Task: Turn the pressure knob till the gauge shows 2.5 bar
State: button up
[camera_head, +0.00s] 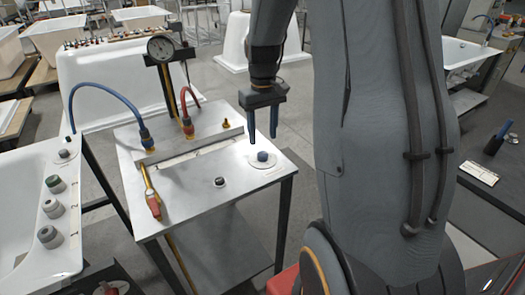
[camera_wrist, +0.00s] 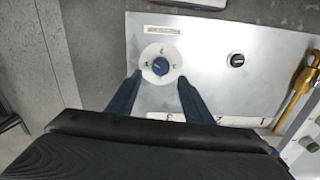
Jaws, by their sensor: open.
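The pressure knob is a small blue knob (camera_head: 263,156) on a round white dial plate at the right end of the steel bench top. In the wrist view the blue knob (camera_wrist: 160,66) sits centred on its dial, just beyond my fingertips. The gauge (camera_head: 160,47) is a round dial on a post at the back of the bench; its reading is too small to tell. My gripper (camera_head: 263,142) points down above the knob, with its two blue fingers apart and empty. In the wrist view my gripper (camera_wrist: 158,80) has one finger on each side of the dial's near edge.
A black knob (camera_head: 219,182) sits left of the blue one. A red-handled brass valve (camera_head: 153,205) lies along the bench's left part. Blue (camera_head: 105,90) and red (camera_head: 187,122) hoses rise at the back. A white tub shell with numbered knobs (camera_head: 50,207) stands left.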

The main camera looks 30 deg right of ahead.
aim_at(262, 153)
jog(key=shift+a+f+p, duration=0.1)
jog(key=shift+f+p, duration=0.6)
jog(key=shift+f, duration=2.75)
jog(key=c, duration=1.1)
jog(key=shift+o, duration=0.2)
